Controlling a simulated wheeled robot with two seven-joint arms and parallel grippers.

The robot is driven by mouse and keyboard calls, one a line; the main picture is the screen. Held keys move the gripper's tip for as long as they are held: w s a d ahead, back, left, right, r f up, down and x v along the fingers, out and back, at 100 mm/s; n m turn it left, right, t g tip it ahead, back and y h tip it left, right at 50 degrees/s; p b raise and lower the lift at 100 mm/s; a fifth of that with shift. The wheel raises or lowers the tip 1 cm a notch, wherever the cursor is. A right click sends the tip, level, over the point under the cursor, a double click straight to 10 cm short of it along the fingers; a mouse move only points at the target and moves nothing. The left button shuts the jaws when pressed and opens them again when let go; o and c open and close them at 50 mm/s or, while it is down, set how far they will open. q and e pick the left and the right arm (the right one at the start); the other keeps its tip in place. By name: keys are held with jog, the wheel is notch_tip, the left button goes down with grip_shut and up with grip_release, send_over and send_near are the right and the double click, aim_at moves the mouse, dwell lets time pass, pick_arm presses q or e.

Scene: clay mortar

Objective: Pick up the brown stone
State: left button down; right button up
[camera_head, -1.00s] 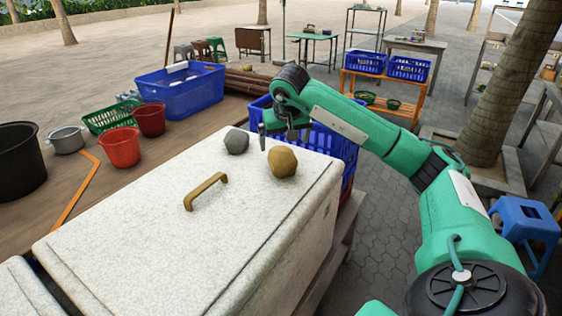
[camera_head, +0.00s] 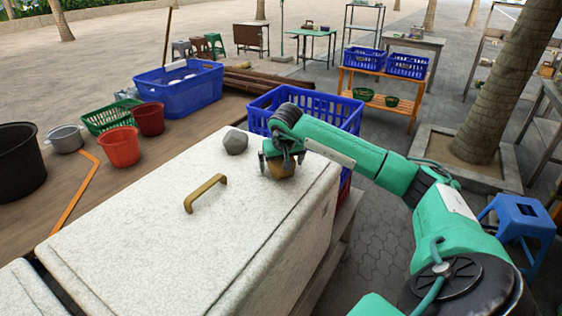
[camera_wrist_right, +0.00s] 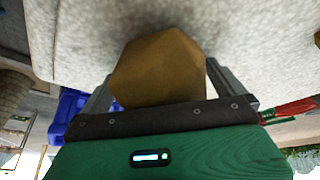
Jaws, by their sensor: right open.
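The brown stone (camera_head: 281,170) sits on the white cooler lid (camera_head: 150,215) near its far right corner. My right gripper (camera_head: 281,162) is directly over it and hides its upper part. In the right wrist view the stone (camera_wrist_right: 160,68) lies between the two fingers of the open right gripper (camera_wrist_right: 158,85). I cannot tell whether the fingers touch it. My left gripper is not in view.
A brass handle (camera_head: 205,192) stands up from the lid in front of the stones. A blue crate (camera_head: 340,115) stands just behind the lid's far right corner. Red buckets (camera_head: 119,147) and a blue tub (camera_head: 180,90) are to the left. The near part of the lid is clear.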

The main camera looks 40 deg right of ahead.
jog(key=c, duration=1.7)
jog(key=shift+r, duration=0.1)
jog(key=shift+c, duration=0.9)
jog(key=shift+r, duration=0.15)
